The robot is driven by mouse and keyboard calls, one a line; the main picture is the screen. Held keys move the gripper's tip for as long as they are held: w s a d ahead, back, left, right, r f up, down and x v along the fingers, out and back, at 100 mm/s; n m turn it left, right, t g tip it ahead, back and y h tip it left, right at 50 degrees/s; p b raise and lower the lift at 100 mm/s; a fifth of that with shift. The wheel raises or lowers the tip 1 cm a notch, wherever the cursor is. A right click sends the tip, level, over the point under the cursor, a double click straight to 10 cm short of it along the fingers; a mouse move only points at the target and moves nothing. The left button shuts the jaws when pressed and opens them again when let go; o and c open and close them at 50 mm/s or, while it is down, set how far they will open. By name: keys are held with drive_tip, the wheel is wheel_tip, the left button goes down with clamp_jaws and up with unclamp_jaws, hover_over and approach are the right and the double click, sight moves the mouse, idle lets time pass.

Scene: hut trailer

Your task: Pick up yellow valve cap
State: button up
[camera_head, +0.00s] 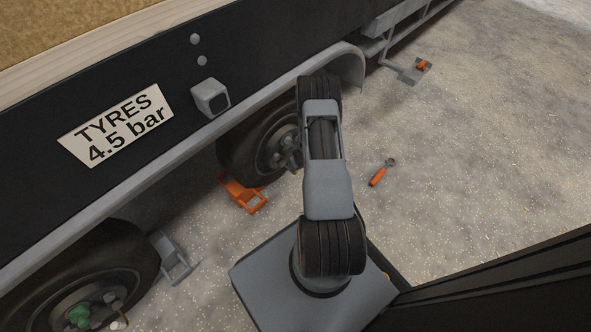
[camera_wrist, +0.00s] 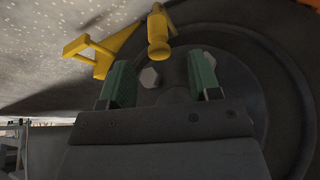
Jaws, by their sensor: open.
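A yellow cylinder with a rounded end, apparently the yellow valve cap (camera_wrist: 158,36), shows at the top of the wrist view, in front of the dark wheel. My gripper (camera_wrist: 160,80) is open and empty, with its green-padded fingers apart. The yellow piece lies above the gap between the fingertips in the picture; I cannot tell whether it touches anything. A grey hex bolt (camera_wrist: 150,77) shows between the fingers. In the head view my gripper (camera_head: 293,161) is at the hub of the far wheel (camera_head: 262,150), and my arm hides part of it; the yellow cap is not clear there.
An orange chock (camera_head: 243,192) sits beside the far wheel, and a yellow frame shows in the wrist view (camera_wrist: 92,52). The near wheel (camera_head: 60,285) has a green part (camera_head: 79,315). An orange-handled tool (camera_head: 380,174) lies on the gravel. Open ground is to the right.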

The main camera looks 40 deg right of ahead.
drive_tip(key=shift+b+x, duration=1.5)
drive_tip(key=shift+x, duration=1.15)
drive_tip(key=shift+d+r, duration=0.1)
drive_tip(key=c, duration=1)
drive_tip(key=shift+r, duration=0.1)
